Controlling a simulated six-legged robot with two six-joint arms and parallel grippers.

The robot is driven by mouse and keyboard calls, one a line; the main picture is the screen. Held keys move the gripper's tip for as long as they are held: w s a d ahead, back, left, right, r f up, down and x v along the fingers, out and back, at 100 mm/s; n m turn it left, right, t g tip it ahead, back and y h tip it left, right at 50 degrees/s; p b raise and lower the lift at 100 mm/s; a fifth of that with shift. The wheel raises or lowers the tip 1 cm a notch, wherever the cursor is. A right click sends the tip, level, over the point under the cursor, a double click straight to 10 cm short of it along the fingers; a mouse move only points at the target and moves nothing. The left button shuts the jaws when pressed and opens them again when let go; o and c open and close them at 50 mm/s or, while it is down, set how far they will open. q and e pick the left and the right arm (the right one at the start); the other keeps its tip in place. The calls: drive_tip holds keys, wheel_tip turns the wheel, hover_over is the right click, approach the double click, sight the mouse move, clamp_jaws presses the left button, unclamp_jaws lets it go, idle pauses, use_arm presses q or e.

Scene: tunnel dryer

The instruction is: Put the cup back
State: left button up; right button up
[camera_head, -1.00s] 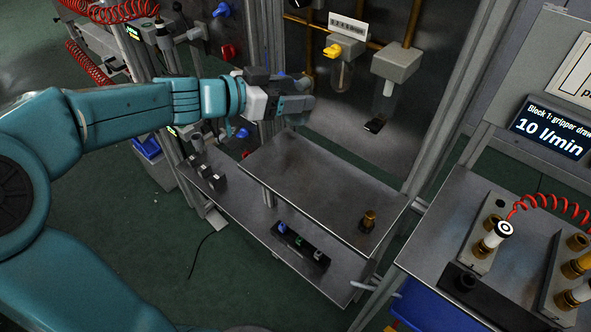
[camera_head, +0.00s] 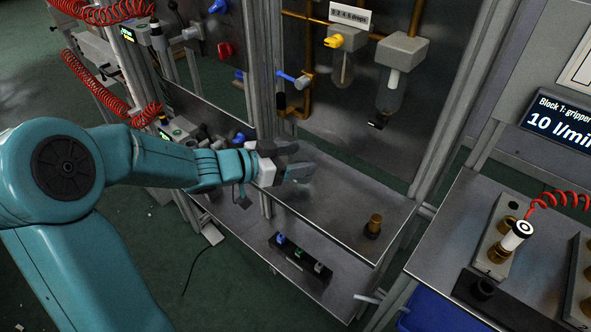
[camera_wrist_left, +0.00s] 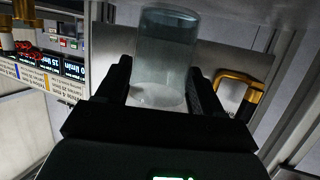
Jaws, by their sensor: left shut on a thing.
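My left gripper (camera_head: 292,165) is shut on a clear, see-through cup (camera_wrist_left: 165,60), which shows well in the left wrist view. There the cup stands between the two dark fingers (camera_wrist_left: 160,92), one on each side, and its pale round end faces the camera. In the head view the gripper is in front of the frame post, above the rear left part of the metal shelf (camera_head: 335,205). The cup is only a faint shape there, and I cannot tell its gap to the shelf. My right gripper is not in view.
Two units with clear bowls, one with a yellow knob (camera_head: 343,40) and one grey (camera_head: 402,50), hang on the back panel. A blue-handled valve (camera_head: 288,76) is above my gripper. A brass fitting (camera_head: 374,225) stands at the shelf's right; the middle is clear.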

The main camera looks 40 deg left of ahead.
use_arm(q)
wheel_tip(320, 180, down, 2)
drive_tip(key=shift+f, duration=0.2)
drive_tip(key=shift+f, duration=0.1)
drive_tip(key=o, duration=1.3)
